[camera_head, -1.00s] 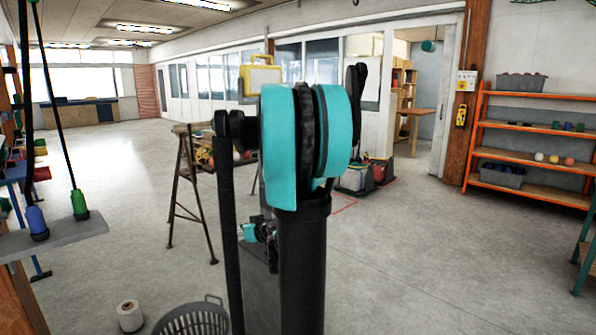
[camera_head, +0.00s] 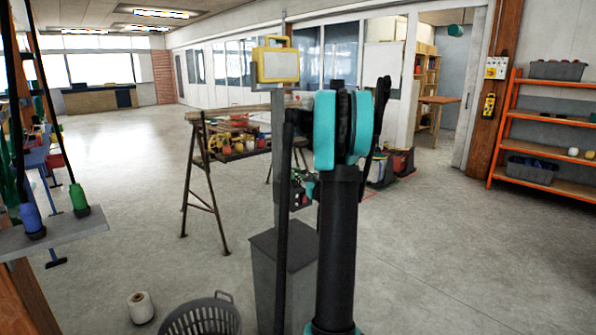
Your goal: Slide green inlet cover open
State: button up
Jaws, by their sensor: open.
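I cannot clearly make out a green inlet cover. A small dark box (camera_head: 298,196) with tiny green and red spots sits on a grey post behind my arm, partly hidden; whether it carries the cover is too small to tell. My own teal and black arm stands upright in the middle of the view and blocks part of that box. My gripper cannot be made out; it is hidden behind the arm or outside the picture.
A grey basket (camera_head: 205,318) and white spool (camera_head: 140,307) lie front left. An orange shelf (camera_head: 508,120) stands right. Floor at right is clear.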

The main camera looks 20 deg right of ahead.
aim_at(298, 170)
jog(key=w, duration=1)
jog(key=shift+d, duration=0.15)
jog(key=shift+c, duration=0.6)
grip_shut()
